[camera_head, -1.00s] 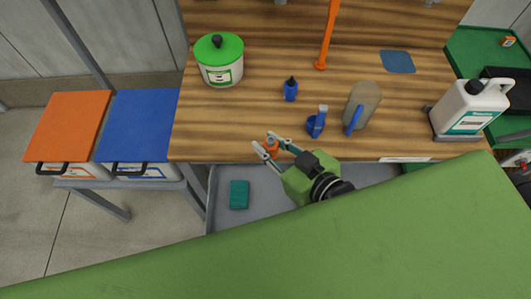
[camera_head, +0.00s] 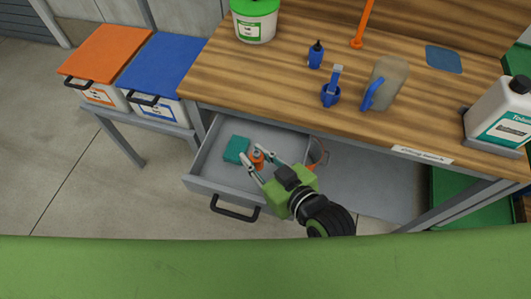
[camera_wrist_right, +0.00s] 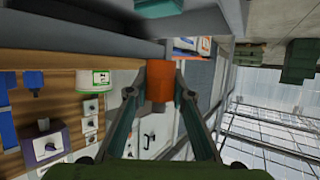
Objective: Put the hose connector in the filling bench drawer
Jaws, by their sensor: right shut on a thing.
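The hose connector (camera_head: 257,158) is a small orange cylinder held between the fingertips of my right gripper (camera_head: 257,165). It also shows between the fingers in the right wrist view (camera_wrist_right: 159,85). My right gripper is shut on it, over the open grey drawer (camera_head: 207,184) under the filling bench (camera_head: 300,98). In the head view the connector appears just right of a teal block (camera_head: 236,149) lying in the drawer. I cannot tell whether the connector touches the drawer floor. My left gripper is not in view.
Orange-lidded (camera_head: 107,52) and blue-lidded (camera_head: 163,62) bins stand at left. The drawer's front left area is clear.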

